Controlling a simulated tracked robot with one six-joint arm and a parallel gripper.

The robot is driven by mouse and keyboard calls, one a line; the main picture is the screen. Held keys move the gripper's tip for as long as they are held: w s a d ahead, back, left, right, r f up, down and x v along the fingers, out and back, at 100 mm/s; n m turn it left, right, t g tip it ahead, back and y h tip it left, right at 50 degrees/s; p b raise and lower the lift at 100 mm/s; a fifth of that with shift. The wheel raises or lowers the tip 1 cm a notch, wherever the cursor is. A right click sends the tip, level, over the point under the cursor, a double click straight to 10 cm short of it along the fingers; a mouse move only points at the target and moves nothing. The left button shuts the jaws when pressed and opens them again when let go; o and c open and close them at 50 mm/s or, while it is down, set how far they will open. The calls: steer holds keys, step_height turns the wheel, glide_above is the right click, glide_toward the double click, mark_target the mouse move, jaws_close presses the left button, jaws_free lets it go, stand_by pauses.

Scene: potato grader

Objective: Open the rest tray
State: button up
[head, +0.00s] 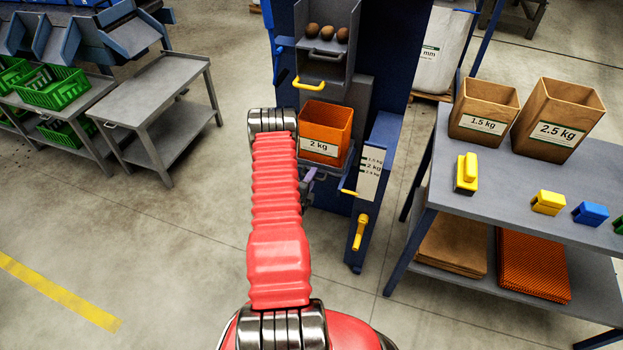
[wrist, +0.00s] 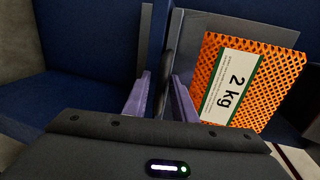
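The blue grader (head: 390,60) stands ahead in the head view. At its top is a grey tray (head: 317,67) with three brown potatoes (head: 327,33) and a grey bar handle. No label shows which part is the rest tray. Below it a yellow handle (head: 309,84) sticks out, above an orange mesh bag marked 2 kg (head: 330,117). My gripper (head: 308,185) is low beside this bag, partly hidden by my arm.
A weight scale panel (head: 371,165) and a yellow crank (head: 360,232) are right of the bag. The right bench (head: 560,185) carries two brown paper bags (head: 484,108) and coloured clips. A grey table (head: 155,95) and green crates (head: 52,88) stand left. The floor between is clear.

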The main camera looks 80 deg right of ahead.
jaws_close()
steer(key=shift+f, duration=0.1)
